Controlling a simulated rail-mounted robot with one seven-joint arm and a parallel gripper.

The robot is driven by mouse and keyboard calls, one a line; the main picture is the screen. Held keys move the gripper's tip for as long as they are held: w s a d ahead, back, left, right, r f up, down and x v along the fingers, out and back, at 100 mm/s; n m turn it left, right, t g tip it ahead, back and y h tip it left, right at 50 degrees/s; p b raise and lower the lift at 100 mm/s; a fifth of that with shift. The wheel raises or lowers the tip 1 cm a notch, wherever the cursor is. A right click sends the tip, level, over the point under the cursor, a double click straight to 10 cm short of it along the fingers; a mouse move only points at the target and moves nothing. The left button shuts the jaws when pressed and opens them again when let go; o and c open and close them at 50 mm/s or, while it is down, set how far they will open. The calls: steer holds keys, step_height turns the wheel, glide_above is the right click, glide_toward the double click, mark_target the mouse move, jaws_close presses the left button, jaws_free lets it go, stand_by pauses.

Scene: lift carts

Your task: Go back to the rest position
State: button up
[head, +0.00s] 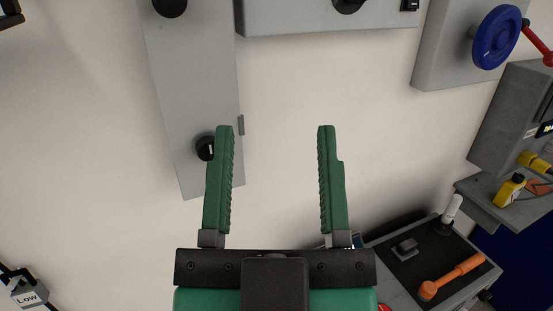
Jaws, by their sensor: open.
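My gripper (272,130) is at the lower middle of the head view, with its two green ridged fingers pointing up in the picture. The fingers are wide apart and nothing is between them but the pale wall behind. The left finger overlaps the edge of a tall grey panel (190,75) and lies close beside a black knob (205,148) in the picture. I cannot tell how far the fingers are from the panel. The rest position is not marked by anything visible.
A grey box (320,16) with a black knob is at the top. A blue handwheel (496,37) with a red handle is at the upper right. A cart (373,270) carrying an orange-handled tool (450,277) is at the lower right.

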step_height(320, 180, up, 36)
steer(key=p, duration=3.6)
steer(key=shift+a+r, duration=0.15)
steer(key=shift+w, duration=0.1)
